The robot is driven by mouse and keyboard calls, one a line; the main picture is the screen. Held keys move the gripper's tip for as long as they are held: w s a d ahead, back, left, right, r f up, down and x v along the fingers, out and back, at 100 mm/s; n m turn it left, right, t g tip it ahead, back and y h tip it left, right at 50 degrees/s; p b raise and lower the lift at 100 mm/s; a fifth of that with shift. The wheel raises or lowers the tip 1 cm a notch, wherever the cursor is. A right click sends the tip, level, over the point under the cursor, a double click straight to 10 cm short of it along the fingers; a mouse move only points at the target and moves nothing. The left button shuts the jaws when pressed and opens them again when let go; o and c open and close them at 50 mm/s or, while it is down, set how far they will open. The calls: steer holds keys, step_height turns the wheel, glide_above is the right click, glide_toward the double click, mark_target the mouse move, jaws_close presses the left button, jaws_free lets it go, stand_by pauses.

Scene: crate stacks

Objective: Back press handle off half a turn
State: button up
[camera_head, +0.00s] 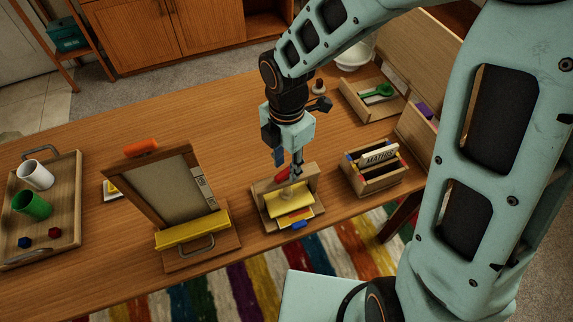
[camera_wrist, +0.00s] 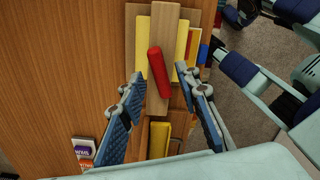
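The press (camera_head: 268,212) is a small wooden frame with a yellow plate, standing near the table's front edge in the head view. Its red handle (camera_head: 282,174) lies on top of the wooden crossbar. In the wrist view the red handle (camera_wrist: 158,73) lies slantwise over the crossbar (camera_wrist: 163,28). My gripper (camera_head: 297,171) is just above the press, pointing down. In the wrist view my gripper (camera_wrist: 160,74) is open, with a fingertip on each side of the handle and a visible gap on both sides. I cannot tell the exact height between the fingertips and the handle.
A tilted framed board (camera_head: 145,188) with a yellow ledge stands left of the press. A wooden box (camera_head: 375,181) with a marker-labelled block is close on the right. A tray (camera_head: 70,215) with cups is far left. A tray (camera_head: 357,106) with a green item is behind right.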

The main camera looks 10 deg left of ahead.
mark_target(287, 170)
step_height(287, 170, up, 11)
stand_by(0.3)
stand_by(0.4)
